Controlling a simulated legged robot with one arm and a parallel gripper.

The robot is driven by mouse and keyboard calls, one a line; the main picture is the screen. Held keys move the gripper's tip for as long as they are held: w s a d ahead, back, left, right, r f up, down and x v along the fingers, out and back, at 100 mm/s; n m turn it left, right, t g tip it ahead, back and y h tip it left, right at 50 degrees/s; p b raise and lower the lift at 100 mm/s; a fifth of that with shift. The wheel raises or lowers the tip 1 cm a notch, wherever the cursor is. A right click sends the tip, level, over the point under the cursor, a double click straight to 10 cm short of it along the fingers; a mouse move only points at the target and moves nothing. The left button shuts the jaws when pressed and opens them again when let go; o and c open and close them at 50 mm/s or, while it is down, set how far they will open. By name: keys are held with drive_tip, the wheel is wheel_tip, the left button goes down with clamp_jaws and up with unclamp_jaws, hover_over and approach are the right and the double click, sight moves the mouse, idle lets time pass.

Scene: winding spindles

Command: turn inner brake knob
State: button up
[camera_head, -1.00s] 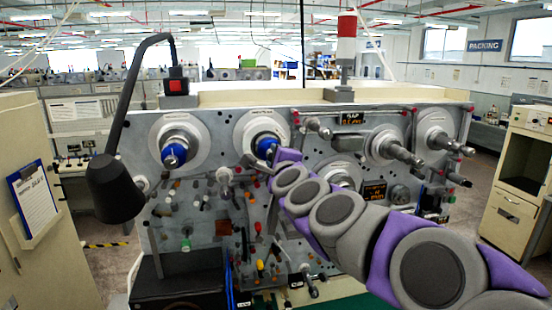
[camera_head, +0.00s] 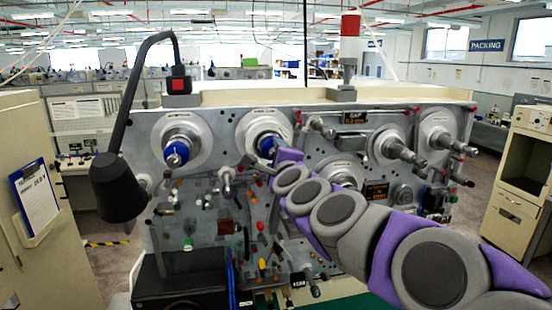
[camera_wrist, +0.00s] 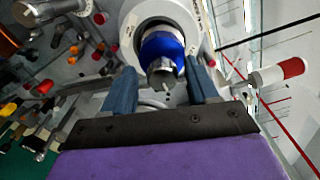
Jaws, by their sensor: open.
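A blue brake knob (camera_head: 267,143) with a metal end sits in the middle of a white disc (camera_head: 249,125) on the grey machine panel, right of a second blue knob (camera_head: 175,154) on its own disc. My gripper (camera_head: 266,160) is at the right knob and partly covers it. In the wrist view the blue knob (camera_wrist: 162,46) and its slotted metal end (camera_wrist: 163,73) lie between the two blue fingers of my gripper (camera_wrist: 160,72). The fingers are open, one on each side, with gaps visible. I cannot tell how deep the fingertips reach.
Metal spindles (camera_head: 400,151) stick out of the panel to the right. Several small coloured knobs and levers (camera_head: 261,228) crowd the panel below. A black lamp (camera_head: 118,187) hangs at the left front. A red and white beacon (camera_head: 349,40) stands on top.

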drive_tip(key=b+v, duration=0.1)
drive_tip(key=v, duration=1.6)
drive_tip(key=shift+s, duration=0.15)
drive_tip(key=s+f+n+g+b, duration=0.3)
drive_tip(key=s+f+n, duration=0.15)
drive_tip(key=f, duration=0.55)
drive_tip(key=s+a+f+n+g+y+b, duration=0.1)
drive_tip(key=s+f+n+g+b, duration=0.35)
drive_tip(key=f, duration=0.55)
drive_tip(key=s+f+n+g+b, duration=0.25)
drive_tip(key=f+n, duration=0.25)
drive_tip(key=f, duration=0.4)
drive_tip(key=s+d+f+n+g+h+b, duration=0.1)
drive_tip(key=s+d+f+g+h+b, duration=0.2)
drive_tip(key=s+d+f, duration=0.4)
drive_tip(key=s+d+f+n+g+h+b, duration=0.2)
drive_tip(key=s+d+f+g, duration=0.4)
drive_tip(key=s+f, duration=0.6)
drive_tip(key=shift+s+d+n+h+b, duration=0.3)
drive_tip(key=shift+s+d+h+b, duration=0.2)
drive_tip(key=shift+s+d+b, duration=0.45)
drive_tip(key=shift+w+d, duration=0.15)
